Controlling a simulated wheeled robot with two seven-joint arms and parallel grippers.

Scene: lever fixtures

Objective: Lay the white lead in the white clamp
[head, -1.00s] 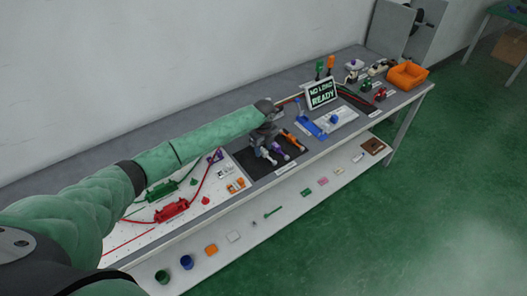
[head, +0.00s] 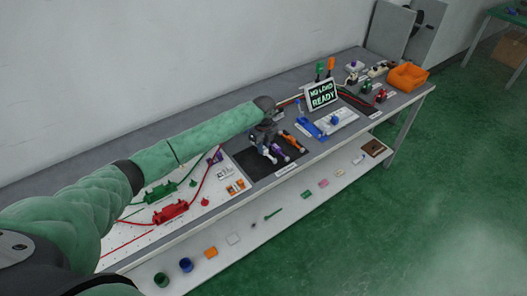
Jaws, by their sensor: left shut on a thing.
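The white clamp (head: 269,154) stands on the black mat (head: 250,166), at the left of a row with a purple clamp (head: 280,152) and an orange clamp (head: 292,141). My left gripper (head: 262,141) points down at the white clamp from behind and hides part of it. Its fingers are small and dark here; it is shut, seemingly on the white clamp's lever, though the grip itself is hard to see. I cannot make out a white lead clearly. My right gripper is out of view.
An orange bin (head: 407,77) stands at the far end. Red (head: 171,212) and green (head: 161,190) cabled parts lie on the white board at left. A lower shelf holds several small items.

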